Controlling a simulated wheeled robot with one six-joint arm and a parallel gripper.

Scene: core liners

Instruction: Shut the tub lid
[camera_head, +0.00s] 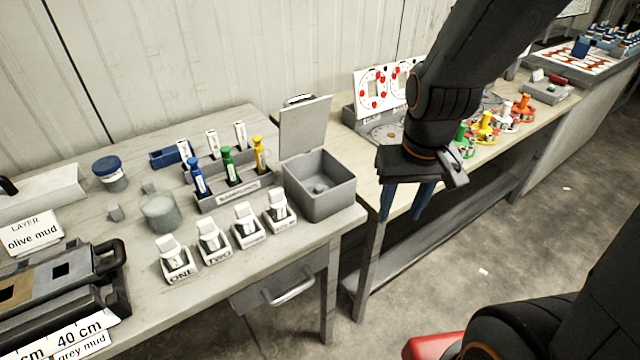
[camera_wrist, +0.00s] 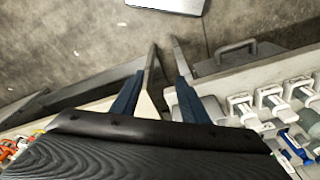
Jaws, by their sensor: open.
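The grey tub (camera_head: 319,200) stands at the right end of the left bench. Its lid (camera_head: 304,128) stands open, roughly upright at the tub's back edge, with a dark handle at its top. A small grey knob-like shape shows inside the tub. My gripper (camera_head: 405,203) is right of the tub, apart from it, pointing down with two blue fingers spread and nothing between them. The fingers also show in the wrist view (camera_wrist: 158,92), above the bench edge and floor. Whether the tub shows in the wrist view, I cannot tell.
White labelled holders (camera_head: 245,225) line the left bench's front, left of the tub. A rack with coloured-capped tubes (camera_head: 228,168) stands beside the tub. A drawer handle (camera_head: 289,292) juts below. Coloured pieces (camera_head: 487,128) stand on the right bench.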

